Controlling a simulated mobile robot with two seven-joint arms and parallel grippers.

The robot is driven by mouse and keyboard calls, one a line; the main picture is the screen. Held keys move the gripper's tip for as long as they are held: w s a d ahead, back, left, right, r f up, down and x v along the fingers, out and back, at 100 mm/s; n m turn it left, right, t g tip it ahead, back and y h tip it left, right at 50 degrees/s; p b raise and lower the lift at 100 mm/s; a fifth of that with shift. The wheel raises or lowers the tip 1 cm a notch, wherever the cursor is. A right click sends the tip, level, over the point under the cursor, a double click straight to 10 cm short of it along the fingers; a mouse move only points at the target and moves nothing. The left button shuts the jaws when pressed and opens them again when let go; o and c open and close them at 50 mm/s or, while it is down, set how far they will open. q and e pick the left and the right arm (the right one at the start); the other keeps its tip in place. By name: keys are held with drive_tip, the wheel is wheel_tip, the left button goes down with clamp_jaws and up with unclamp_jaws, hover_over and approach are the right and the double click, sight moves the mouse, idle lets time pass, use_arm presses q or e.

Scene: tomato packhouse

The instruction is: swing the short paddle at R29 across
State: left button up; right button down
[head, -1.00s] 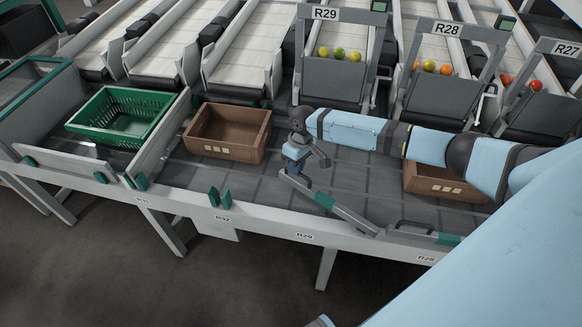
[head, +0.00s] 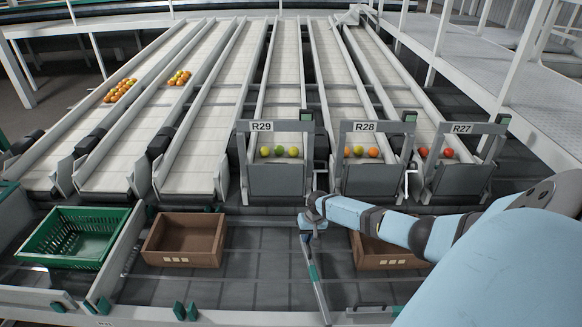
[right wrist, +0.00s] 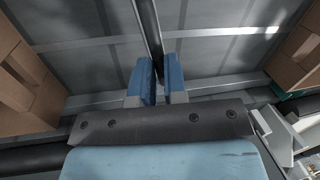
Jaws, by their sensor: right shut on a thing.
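The short paddle (head: 314,276), a thin grey bar with a teal section, stands over the dark belt in front of R29. It runs from my right gripper toward the near edge, almost straight across the belt, and its near end reaches the bottom of the head view. My right gripper (head: 309,231) is shut on the paddle near its far end. In the right wrist view the two blue fingers (right wrist: 158,78) close on either side of the dark bar (right wrist: 149,28). The R29 sign (head: 262,127) is on a frame behind the gripper. My left gripper is out of view.
A brown crate (head: 182,224) stands on the belt to the left, and another (head: 388,263) to the right, partly behind my right arm. A green crate (head: 35,243) is at far left. The R29 chute (head: 277,180) with fruit is behind. Bare belt lies between paddle and left crate.

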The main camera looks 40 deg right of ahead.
drive_tip(key=shift+s+d+m+p, duration=0.65)
drive_tip(key=shift+s+d, duration=0.25)
drive_tip(key=shift+d, duration=0.2)
drive_tip(key=shift+s+d+m+p, duration=0.65)
drive_tip(key=shift+s+d, duration=0.2)
drive_tip(key=shift+d, duration=0.25)
drive_tip(key=c, duration=1.2)
unclamp_jaws()
drive_tip(key=shift+s+d, duration=0.1)
drive_tip(key=shift+s, duration=0.05)
drive_tip(key=shift+o, duration=0.2)
drive_tip(key=shift+r, duration=0.1)
wheel_tip(320, 180, up, 13)
drive_tip(key=s+d+p, duration=0.1)
drive_tip(key=s, duration=0.1)
drive_tip(key=shift+d+r, duration=0.2)
drive_tip(key=shift+d, duration=0.15)
